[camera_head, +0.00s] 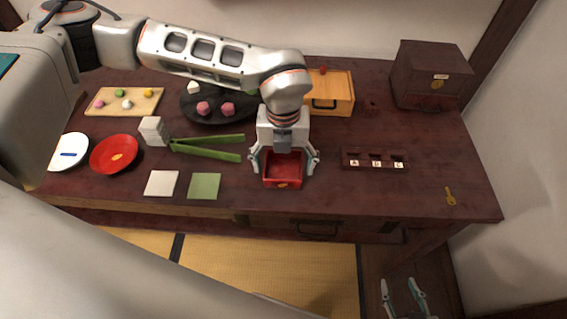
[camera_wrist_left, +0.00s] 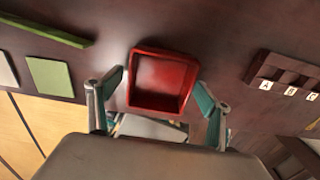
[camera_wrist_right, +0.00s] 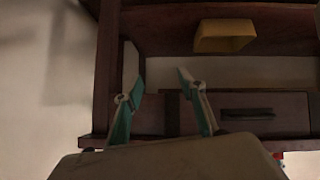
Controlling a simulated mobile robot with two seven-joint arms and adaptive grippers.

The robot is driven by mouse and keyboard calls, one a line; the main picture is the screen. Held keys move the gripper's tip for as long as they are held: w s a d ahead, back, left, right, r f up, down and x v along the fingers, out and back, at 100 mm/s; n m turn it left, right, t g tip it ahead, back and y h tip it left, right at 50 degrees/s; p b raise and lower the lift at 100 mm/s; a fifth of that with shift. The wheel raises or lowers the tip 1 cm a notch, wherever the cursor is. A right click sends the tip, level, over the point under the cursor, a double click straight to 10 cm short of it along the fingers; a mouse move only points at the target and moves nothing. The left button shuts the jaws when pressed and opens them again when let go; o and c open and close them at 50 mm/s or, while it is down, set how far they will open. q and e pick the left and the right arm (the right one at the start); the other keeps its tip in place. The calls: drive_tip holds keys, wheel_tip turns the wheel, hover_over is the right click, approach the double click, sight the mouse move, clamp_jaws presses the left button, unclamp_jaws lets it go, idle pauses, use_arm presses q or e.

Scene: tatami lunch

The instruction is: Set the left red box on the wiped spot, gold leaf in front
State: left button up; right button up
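One red box (camera_head: 283,169) shows, square and open-topped, near the table's front edge. A small gold mark (camera_head: 283,185) is on its front face, toward the table's front edge. The box also shows in the left wrist view (camera_wrist_left: 162,80). My left gripper (camera_head: 284,163) is above it with its fingers spread on either side; in the left wrist view (camera_wrist_left: 160,92) gaps show between fingers and box walls. My right gripper (camera_head: 404,290) is open and empty, low in front of the table; it also shows in the right wrist view (camera_wrist_right: 158,85). I cannot make out a wiped spot.
Green tongs (camera_head: 210,143) and a white block stack (camera_head: 153,131) lie left of the box. A rack labelled A, B, C (camera_head: 375,161) stands to its right. An orange drawer box (camera_head: 331,92) is behind. A key (camera_head: 450,196) lies far right. Table between rack and key is clear.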

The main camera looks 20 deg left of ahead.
sight(283, 172)
use_arm(q)
drive_tip(key=shift+r, duration=0.15)
wheel_tip(283, 172, up, 12)
drive_tip(key=p, duration=0.1)
drive_tip(key=shift+p, duration=0.4)
idle(0.4)
